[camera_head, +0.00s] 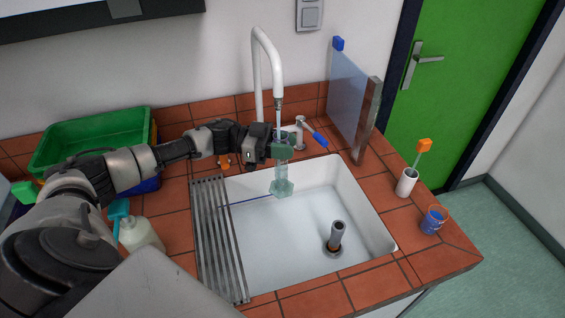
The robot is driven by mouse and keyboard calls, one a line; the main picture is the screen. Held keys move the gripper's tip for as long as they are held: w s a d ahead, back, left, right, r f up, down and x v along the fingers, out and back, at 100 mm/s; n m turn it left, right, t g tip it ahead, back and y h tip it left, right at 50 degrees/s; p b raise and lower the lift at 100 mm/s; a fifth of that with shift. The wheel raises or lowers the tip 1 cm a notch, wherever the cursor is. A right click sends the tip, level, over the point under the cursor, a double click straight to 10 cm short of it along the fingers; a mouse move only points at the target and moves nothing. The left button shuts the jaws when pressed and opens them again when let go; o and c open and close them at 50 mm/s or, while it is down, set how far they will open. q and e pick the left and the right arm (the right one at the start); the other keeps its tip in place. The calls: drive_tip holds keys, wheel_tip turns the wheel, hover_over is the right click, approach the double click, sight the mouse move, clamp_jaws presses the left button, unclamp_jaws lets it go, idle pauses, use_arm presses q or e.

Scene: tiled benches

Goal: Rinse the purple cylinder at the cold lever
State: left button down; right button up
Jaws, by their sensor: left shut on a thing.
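My left gripper (280,152) is shut on a clear, greenish measuring cylinder (282,188). It holds it roughly upright over the sink (290,235), below the white tap spout (277,85). The cylinder's foot hangs above the sink floor; I see no clear purple on it. Its upper part is partly hidden by the gripper, and I cannot tell whether water runs into it. The blue lever (319,137) at the tap's right, apparently the cold one, points down and right. An orange lever (224,161) shows beside my left wrist. My right gripper is out of view.
A clear screen (354,105) stands right of the tap. A white holder (406,183) with an orange-topped stick and a blue cup (433,221) stand at right.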

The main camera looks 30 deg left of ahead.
use_arm(q)
drive_tip(key=shift+d, duration=0.15)
drive_tip(key=shift+w+d+p, duration=0.15)
drive_tip(key=shift+d+p, duration=0.15)
drive_tip(key=shift+d, duration=0.1)
drive_tip(key=shift+a, duration=0.1)
drive_tip(key=shift+s+a, duration=0.2)
drive_tip(key=shift+a, duration=0.3)
drive_tip(key=shift+d+r, duration=0.1)
drive_tip(key=shift+d, duration=0.05)
drive_tip(key=shift+w+d+p, duration=0.2)
drive_tip(key=shift+d+p, duration=0.2)
drive_tip(key=shift+d, duration=0.05)
